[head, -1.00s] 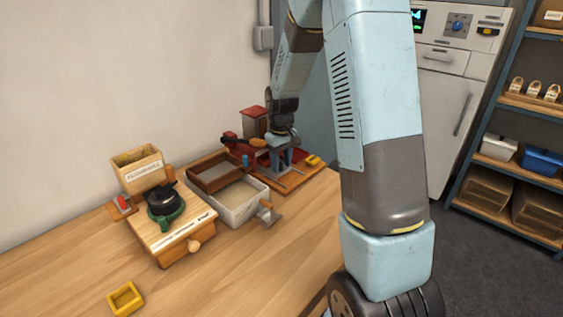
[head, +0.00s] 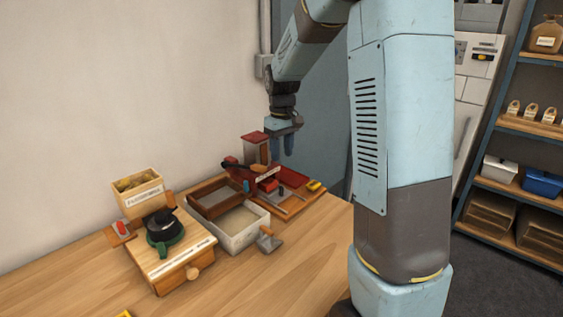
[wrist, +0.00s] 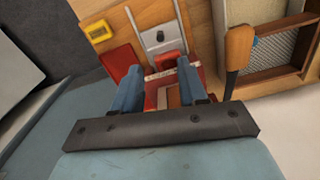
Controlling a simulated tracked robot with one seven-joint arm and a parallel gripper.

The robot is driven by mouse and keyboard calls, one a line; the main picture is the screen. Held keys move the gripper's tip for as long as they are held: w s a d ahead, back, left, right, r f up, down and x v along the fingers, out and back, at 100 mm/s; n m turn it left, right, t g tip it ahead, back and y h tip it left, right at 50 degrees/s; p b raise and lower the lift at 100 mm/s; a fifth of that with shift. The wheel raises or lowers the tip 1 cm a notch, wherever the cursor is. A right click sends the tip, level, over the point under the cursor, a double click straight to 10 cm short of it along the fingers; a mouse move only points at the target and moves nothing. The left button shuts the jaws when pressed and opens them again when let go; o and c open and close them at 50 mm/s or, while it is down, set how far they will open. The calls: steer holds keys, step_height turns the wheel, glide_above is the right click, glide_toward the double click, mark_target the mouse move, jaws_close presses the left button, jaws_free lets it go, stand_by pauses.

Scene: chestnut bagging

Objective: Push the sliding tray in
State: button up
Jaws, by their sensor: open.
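A grey metal tray (head: 288,198) lies on the wooden base of the red station at the back right of the bench; I take it as the sliding tray. The wrist view shows the tray (wrist: 150,20) from above, with a slot, a dark knob and a red block (wrist: 167,65) at its near end. My gripper (head: 283,154) points down, open and empty, raised above the station and apart from it. In the wrist view my gripper's fingers (wrist: 158,75) hide part of the station. How far the tray is out is hard to tell.
A red-topped post (head: 256,148) stands behind the station. A wooden-handled lever (wrist: 238,55) and a mesh sieve (wrist: 275,50) lie to its right in the wrist view. A white bin (head: 240,232) and a scoop (head: 268,240) stand in front.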

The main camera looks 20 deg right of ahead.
steer(key=shift+r, duration=0.3)
steer(key=shift+c, duration=0.3)
